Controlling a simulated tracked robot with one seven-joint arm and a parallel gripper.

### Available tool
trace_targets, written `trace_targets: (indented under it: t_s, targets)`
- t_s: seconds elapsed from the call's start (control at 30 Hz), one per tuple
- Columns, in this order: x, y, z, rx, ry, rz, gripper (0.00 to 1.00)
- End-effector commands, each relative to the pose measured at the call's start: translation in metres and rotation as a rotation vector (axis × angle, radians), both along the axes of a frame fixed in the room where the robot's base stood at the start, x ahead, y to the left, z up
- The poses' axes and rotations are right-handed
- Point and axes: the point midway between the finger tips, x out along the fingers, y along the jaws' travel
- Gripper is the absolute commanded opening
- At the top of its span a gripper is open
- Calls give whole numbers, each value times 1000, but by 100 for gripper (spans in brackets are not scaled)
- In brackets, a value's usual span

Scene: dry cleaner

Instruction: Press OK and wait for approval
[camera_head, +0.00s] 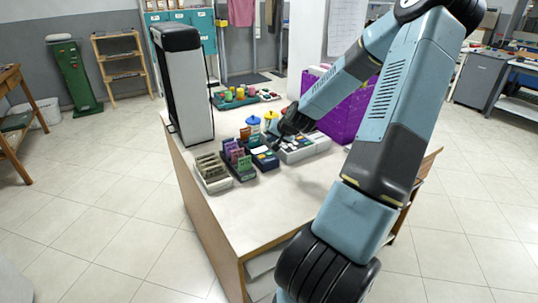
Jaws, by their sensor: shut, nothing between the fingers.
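My gripper (274,138) is shut and empty, reaching down and left over the middle of the counter (250,204). Just below its tip is a small dark blue device with a pale patch like a screen (263,158), which looks like a payment terminal. To its right is a light grey box-like device (297,150), partly hidden by my gripper and arm. An OK key and any screen text are too small to make out. I cannot tell whether the fingertips touch either device.
A tall grey-white machine with a black top (186,90) stands at the counter's left. Trays of upright cards and tags (212,171) (238,158) sit near the dark device. Yellow- and blue-topped containers (253,124) stand behind. The front counter is clear.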

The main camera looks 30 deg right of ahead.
Motion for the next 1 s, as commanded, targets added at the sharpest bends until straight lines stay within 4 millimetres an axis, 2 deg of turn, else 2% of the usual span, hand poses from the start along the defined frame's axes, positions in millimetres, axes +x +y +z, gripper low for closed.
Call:
trace_targets:
  t_s: [0.2, 0.4, 1.0]
  targets:
    - [0, 0, -22, 2, 0, 0, 0]
    - [0, 0, -32, 0, 1, 1, 0]
    - [0, 0, -33, 1, 0, -1, 0]
